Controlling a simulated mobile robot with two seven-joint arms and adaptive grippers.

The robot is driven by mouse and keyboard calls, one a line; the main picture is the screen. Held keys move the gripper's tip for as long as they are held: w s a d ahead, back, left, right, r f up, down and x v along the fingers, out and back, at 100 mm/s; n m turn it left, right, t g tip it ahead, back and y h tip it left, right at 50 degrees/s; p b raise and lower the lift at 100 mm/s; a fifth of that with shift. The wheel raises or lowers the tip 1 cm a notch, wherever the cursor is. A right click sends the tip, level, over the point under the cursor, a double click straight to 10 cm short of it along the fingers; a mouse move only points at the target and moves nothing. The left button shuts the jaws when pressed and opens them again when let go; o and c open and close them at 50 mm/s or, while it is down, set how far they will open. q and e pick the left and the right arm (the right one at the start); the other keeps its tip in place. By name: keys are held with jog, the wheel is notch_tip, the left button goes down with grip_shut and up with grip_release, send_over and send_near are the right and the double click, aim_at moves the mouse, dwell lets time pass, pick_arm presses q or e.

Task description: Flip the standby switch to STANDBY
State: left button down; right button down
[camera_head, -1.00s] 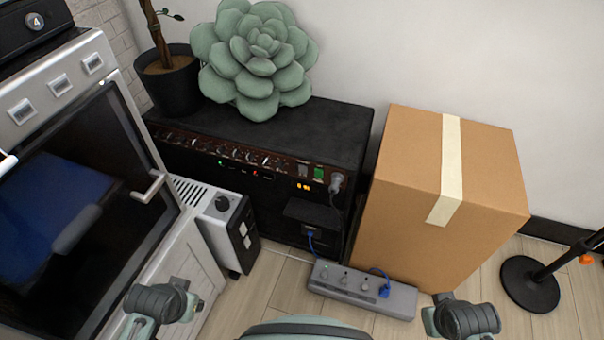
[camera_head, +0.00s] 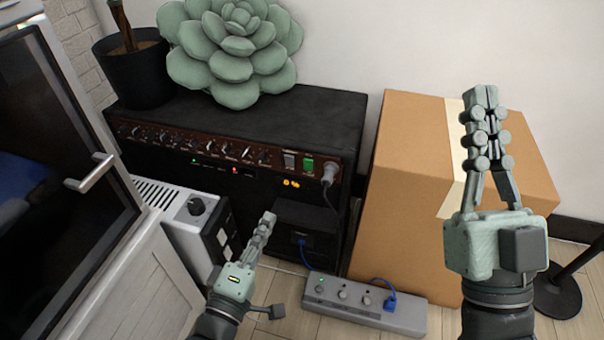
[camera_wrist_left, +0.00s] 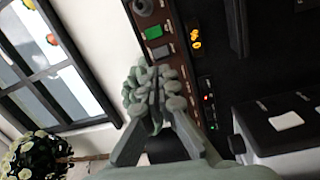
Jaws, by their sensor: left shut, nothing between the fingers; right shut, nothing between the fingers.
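The black amplifier (camera_head: 240,115) stands against the wall with a brown control panel along its upper front. At the panel's right end are a dark grey rocker switch (camera_head: 289,161) and a green-lit rocker (camera_head: 308,165). Their labels are too small to read. In the left wrist view the dark rocker (camera_wrist_left: 163,50) and the green rocker (camera_wrist_left: 154,33) lie just beyond my fingers. My left gripper (camera_head: 268,221) is shut and empty, in front of the amplifier and below the switches; it also shows in the left wrist view (camera_wrist_left: 157,85). My right gripper (camera_head: 484,97) is shut and empty, in front of the cardboard box.
A cardboard box (camera_head: 410,180) stands right of the amplifier, and a grey power strip (camera_head: 340,301) lies on the floor before them. A large succulent (camera_head: 235,55) and a black plant pot (camera_head: 135,75) sit on top. A white heater (camera_head: 185,220) stands at left.

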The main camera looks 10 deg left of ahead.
pick_arm(q)
jog(key=shift+a+r+n+t+y, duration=0.1)
jog(key=shift+a+n+t+y, duration=0.25)
jog(key=shift+n, duration=0.75)
pick_arm(e)
jog(key=shift+s+d+r+t, duration=0.2)
jog(key=shift+s+r+t, duration=0.2)
jog(key=shift+s+r, duration=0.25)
jog(key=shift+s+d+r+t, duration=0.15)
jog(key=shift+s+r+t, duration=0.25)
jog(key=shift+s+r, duration=0.2)
